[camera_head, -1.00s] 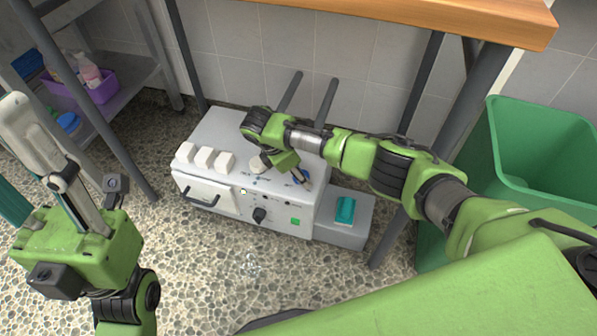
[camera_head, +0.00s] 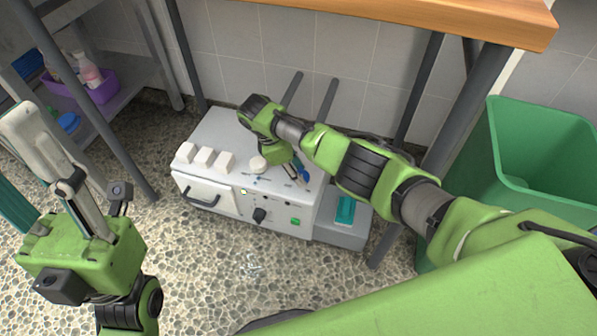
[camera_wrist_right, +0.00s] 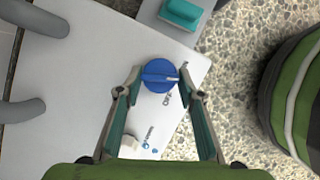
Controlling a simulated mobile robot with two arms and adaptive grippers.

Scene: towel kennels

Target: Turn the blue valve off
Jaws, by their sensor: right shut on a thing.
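The blue valve (camera_head: 304,173) is a round knob on top of a white machine (camera_head: 225,130), near its front right corner. In the right wrist view the valve (camera_wrist_right: 160,76) has a raised bar lying nearly level across it, with a pale mark at the bar's right end. My right gripper (camera_head: 299,178) is shut on the valve, one fingertip at each side of it. Small printing lies beside the knob, too small to read surely. My left gripper (camera_head: 28,125) is raised at the left, away from the machine; its finger gap is unclear.
White blocks (camera_head: 205,157) and a round white knob (camera_head: 258,163) are on the machine. A grey box with a teal piece (camera_head: 346,210) adjoins it at the right. A wooden table (camera_head: 430,15) overhangs behind. A green bin (camera_head: 540,165) stands at the right.

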